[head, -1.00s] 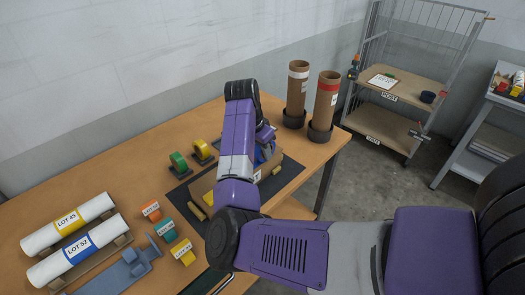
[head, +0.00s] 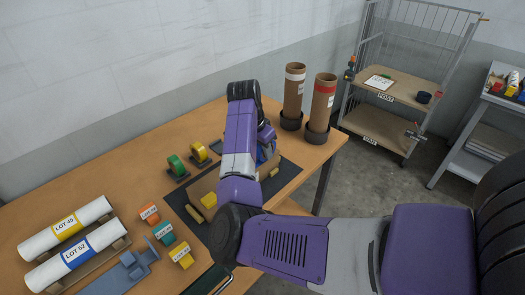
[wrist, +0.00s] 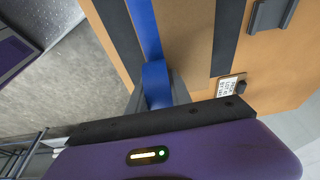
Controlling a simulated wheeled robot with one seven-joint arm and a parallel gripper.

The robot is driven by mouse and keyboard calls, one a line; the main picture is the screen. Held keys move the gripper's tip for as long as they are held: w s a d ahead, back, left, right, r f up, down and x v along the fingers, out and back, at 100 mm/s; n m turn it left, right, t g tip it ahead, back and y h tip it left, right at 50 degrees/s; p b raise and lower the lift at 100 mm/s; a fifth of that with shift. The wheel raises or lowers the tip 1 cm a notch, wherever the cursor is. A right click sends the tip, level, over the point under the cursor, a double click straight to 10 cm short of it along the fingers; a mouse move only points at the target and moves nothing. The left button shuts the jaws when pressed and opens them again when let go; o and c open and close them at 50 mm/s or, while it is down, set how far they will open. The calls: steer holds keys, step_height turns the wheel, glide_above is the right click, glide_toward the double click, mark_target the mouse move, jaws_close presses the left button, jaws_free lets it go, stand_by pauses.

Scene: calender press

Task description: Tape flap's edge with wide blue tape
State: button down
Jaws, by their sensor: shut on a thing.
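My gripper (wrist: 155,92) is shut on a blue tape roll (wrist: 156,80), seen edge-on between the grey fingers in the wrist view. A blue strip (wrist: 147,28) runs from beside the roll up across a brown surface. Whether it is stuck down or which edge it lies on, I cannot tell. In the head view, the cardboard box (head: 206,184) stands on a dark mat (head: 283,178), largely hidden behind my purple arm. A little blue shows beside my wrist there. The flap's edge cannot be made out clearly.
Green (head: 176,165) and yellow (head: 198,151) tape rolls stand on holders behind the mat. White rolls marked LOT 45 (head: 92,211) and LOT 52 (head: 104,237) lie at left, near small labelled blocks (head: 164,233). Two cardboard tubes (head: 322,98) stand at the table's far right. A wire cart (head: 400,85) is beyond.

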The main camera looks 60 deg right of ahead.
steer(key=shift+s+d, duration=0.1)
steer(key=shift+d, duration=0.2)
steer(key=shift+d, duration=0.15)
steer(key=shift+s+d, duration=0.15)
steer(key=shift+d, duration=0.25)
steer(key=shift+d, duration=0.2)
stand_by(0.4)
steer(key=shift+s+d+p, duration=0.15)
steer(key=shift+d+p, duration=0.15)
steer(key=shift+d, duration=0.05)
steer(key=shift+s+d, duration=0.1)
steer(key=shift+d, duration=0.1)
steer(key=shift+s+d, duration=0.1)
steer(key=shift+d, duration=0.3)
steer(key=shift+d, duration=0.15)
stand_by(0.4)
steer(key=shift+s+d, duration=0.15)
steer(key=shift+d, duration=0.25)
